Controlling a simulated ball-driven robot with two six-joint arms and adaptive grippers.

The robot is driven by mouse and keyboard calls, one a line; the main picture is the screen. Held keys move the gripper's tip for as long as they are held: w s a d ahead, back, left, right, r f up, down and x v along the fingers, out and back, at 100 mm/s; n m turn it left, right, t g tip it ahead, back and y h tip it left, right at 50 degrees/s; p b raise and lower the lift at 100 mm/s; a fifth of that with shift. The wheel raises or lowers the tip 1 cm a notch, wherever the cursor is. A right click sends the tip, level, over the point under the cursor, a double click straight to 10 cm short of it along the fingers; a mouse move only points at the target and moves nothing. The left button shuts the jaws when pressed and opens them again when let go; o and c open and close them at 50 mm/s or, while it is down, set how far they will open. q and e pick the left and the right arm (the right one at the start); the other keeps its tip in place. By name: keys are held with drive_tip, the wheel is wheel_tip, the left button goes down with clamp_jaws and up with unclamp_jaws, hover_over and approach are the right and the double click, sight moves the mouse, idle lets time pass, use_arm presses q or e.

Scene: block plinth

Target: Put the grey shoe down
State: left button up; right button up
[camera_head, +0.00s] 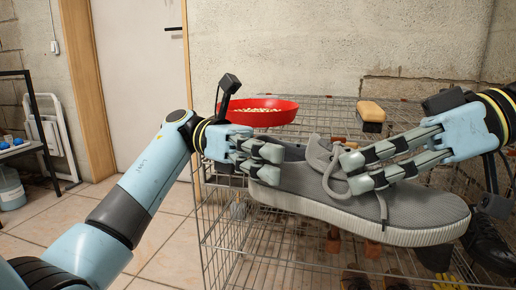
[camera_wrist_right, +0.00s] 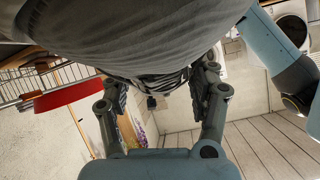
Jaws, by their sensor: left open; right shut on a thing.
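The grey shoe (camera_head: 412,205) with a pale sole and grey laces is in the middle right of the head view, above the wire rack. My right gripper (camera_head: 350,171) is shut on the shoe near its laces. In the right wrist view the shoe (camera_wrist_right: 130,35) fills the top, between and beyond the fingers. My left gripper (camera_head: 278,163) is open at the left end of the shoe, with its fingers overlapping that end in the picture. I cannot tell whether they touch it.
A wire rack (camera_head: 225,225) stands below. On its top are a red bowl (camera_head: 262,115) with pale bits and a tan-topped brush or block (camera_head: 370,112). A black shoe (camera_head: 487,243) is at the right. A black shelf (camera_head: 22,148) stands far left.

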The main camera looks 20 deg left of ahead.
use_arm(q)
drive_tip(key=shift+x, duration=1.1)
use_arm(e)
drive_tip(key=shift+a, duration=0.1)
drive_tip(key=shift+r, duration=0.1)
use_arm(q)
drive_tip(key=shift+c, duration=0.5)
drive_tip(key=c, duration=1.3)
drive_tip(key=shift+c, duration=0.5)
use_arm(e)
drive_tip(key=o, duration=1.5)
